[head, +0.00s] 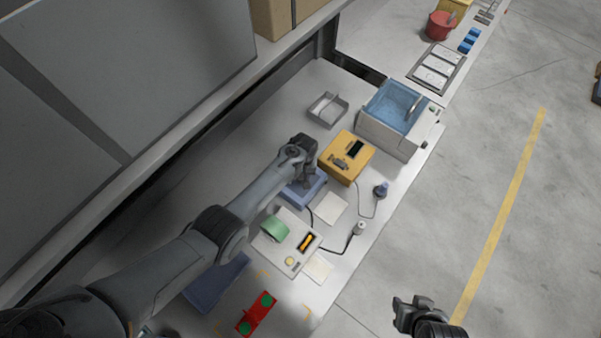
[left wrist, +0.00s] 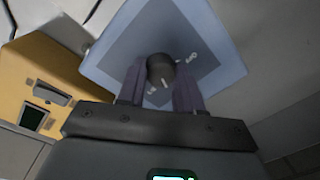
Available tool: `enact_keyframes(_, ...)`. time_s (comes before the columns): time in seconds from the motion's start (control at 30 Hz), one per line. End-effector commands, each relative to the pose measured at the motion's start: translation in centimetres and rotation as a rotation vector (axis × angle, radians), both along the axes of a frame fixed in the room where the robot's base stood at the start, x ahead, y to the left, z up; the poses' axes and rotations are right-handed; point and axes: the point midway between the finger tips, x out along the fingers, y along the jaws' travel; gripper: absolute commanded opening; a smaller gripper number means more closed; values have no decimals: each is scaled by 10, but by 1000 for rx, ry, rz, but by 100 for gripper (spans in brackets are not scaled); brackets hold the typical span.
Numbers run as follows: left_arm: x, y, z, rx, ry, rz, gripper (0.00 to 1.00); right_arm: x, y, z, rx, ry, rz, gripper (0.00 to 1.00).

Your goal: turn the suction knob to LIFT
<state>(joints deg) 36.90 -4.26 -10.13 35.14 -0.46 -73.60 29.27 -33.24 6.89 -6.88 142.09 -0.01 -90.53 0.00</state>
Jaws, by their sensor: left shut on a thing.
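The suction knob (left wrist: 160,68) is a round dark knob with a white pointer line. It sits on a darker square on top of a blue box (head: 312,192), which also shows in the left wrist view (left wrist: 222,62). Small white marks lie on either side of the knob, too small to read. My left gripper (head: 306,178) is over the blue box, and its two fingers (left wrist: 160,84) are shut on the knob. The pointer faces the gripper's palm. In the head view the gripper hides the knob. My right gripper (head: 412,304) is open and empty over the floor.
A yellow box (head: 352,149) stands close beside the blue box, with a blue-topped bin (head: 391,112) beyond. A cream box with a green roll (head: 274,229) is nearer. Cables and small tools lie along the bench's right edge. A wire tray (head: 327,109) stands behind.

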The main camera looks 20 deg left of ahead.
Motion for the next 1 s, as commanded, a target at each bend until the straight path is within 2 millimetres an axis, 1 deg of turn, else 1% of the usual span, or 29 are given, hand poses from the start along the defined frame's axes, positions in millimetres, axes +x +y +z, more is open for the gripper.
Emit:
enact_keyframes(0.3, -1, 0, 1, 2, 1, -298, 4, 0, 0, 8, 0, 0, 0, 43)
enact_keyframes(0.6, -1, 0, 1, 1, 2, -533, 4, 0, 0, 11, 0, 0, 0, 43)
enact_keyframes(0.8, -1, 0, 0, 1, 1, -631, 4, 0, 0, 12, 0, 0, 0, 43)
enact_keyframes(1.0, -1, 0, 0, 1, 1, -680, 4, 0, 0, 12, 0, 0, 0, 43)
